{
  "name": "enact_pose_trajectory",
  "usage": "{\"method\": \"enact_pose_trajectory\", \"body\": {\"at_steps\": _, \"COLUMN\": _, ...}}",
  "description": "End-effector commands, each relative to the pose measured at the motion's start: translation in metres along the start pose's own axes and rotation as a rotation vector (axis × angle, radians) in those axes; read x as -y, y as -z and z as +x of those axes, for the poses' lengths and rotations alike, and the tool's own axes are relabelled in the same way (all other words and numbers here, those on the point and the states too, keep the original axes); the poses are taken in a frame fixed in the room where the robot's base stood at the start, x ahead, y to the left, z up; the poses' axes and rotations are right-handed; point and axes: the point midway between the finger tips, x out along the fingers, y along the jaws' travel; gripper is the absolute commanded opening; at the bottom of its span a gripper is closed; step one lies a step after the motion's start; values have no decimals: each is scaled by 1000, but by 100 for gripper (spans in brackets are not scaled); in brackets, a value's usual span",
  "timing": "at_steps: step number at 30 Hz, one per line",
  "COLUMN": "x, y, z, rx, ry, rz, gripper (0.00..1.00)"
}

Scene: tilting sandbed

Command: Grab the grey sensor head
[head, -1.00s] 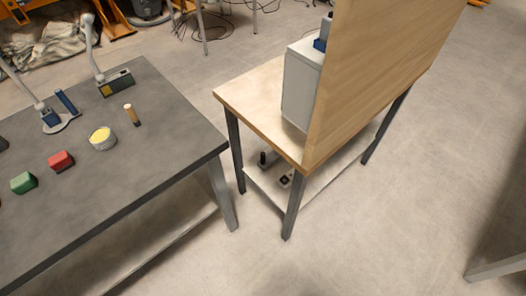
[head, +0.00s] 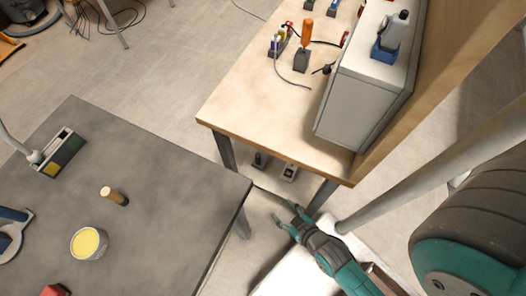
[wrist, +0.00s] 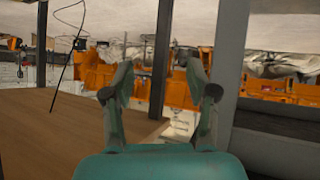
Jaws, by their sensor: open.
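A light grey upright piece with a dark top (head: 396,32) stands in a blue holder (head: 383,53) on top of the grey cabinet (head: 362,100); it looks like the grey sensor head, though I cannot be sure. My green gripper (head: 286,215) is low in the head view, beside the gap between the two tables and well apart from that piece. Its two fingers are spread with nothing between them. In the wrist view my gripper (wrist: 160,75) is also open and empty, and no sensor head shows there.
The wooden workbench (head: 235,105) holds the cabinet against an upright wooden panel (head: 465,55), plus an orange-handled tool (head: 304,40) and cables. The dark table (head: 160,235) at left carries a yellow-topped tin (head: 88,243) and a wooden-topped peg (head: 113,196). A lower shelf holds small items.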

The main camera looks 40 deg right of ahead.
Motion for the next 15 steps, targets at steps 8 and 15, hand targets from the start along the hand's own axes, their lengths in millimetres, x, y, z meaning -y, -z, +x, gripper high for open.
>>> {"method": "enact_pose_trajectory", "body": {"at_steps": 8, "x": -18, "y": -32, "z": 120, "rx": 187, "ry": 13, "rz": -38, "gripper": 58}}
{"method": "enact_pose_trajectory", "body": {"at_steps": 15, "x": -48, "y": -36, "z": 209, "rx": 336, "ry": 69, "rz": -68, "gripper": 58}}
